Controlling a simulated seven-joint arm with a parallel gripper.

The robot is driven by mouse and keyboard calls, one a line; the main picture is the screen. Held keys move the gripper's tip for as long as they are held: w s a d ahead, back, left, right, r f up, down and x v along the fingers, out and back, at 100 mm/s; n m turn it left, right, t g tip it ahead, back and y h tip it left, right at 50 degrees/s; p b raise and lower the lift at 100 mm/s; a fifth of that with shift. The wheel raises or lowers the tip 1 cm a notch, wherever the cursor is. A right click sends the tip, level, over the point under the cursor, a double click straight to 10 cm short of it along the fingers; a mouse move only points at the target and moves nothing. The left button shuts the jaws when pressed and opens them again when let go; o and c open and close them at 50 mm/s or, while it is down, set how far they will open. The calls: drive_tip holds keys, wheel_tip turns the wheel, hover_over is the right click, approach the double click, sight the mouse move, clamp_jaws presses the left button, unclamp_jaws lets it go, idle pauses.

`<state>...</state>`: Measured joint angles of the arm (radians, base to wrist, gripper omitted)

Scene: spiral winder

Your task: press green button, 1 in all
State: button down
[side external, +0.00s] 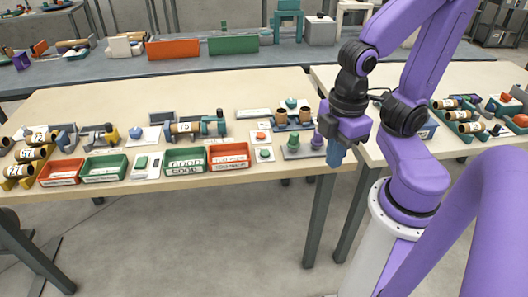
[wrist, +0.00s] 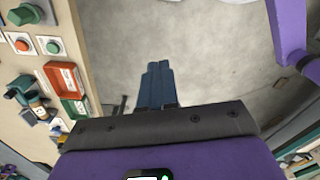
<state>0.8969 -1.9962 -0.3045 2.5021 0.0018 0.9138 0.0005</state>
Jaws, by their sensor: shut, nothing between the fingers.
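A green button (side external: 264,154) on a small pale plate sits near the front edge of the pale table, just below an orange-red button (side external: 261,137) on a matching plate. In the wrist view the green button (wrist: 54,47) is at the upper left, beside the orange-red one (wrist: 22,46). My gripper (side external: 335,160) hangs to the right of the button, pointing down, apart from it. Its blue fingers (wrist: 158,72) are together and empty, with floor behind them in the wrist view.
A grey plate with a green knob (side external: 292,142) and a purple knob (side external: 317,140) stands between the button and my gripper. A red tray (side external: 229,163) and a green tray (side external: 185,168) lie left of the button. A second table stands at the right.

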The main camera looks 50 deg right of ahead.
drive_tip(key=w+d+f+m+t, duration=0.25)
drive_tip(key=w+m, duration=0.45)
drive_tip(key=w, duration=0.7)
drive_tip(key=w+d+f+m+t, duration=0.1)
drive_tip(key=w+f+m+t, duration=0.45)
drive_tip(key=w, duration=0.85)
drive_tip(key=m+h, duration=0.2)
drive_tip(key=m, duration=0.9)
hover_over(268, 153)
drive_tip(key=shift+a+f+t, duration=0.1)
drive_tip(key=shift+f+t, duration=0.3)
drive_tip(key=shift+f, duration=0.5)
drive_tip(key=shift+f, duration=0.1)
drive_tip(key=shift+f, duration=4.3)
drive_tip(key=shift+f, duration=0.1)
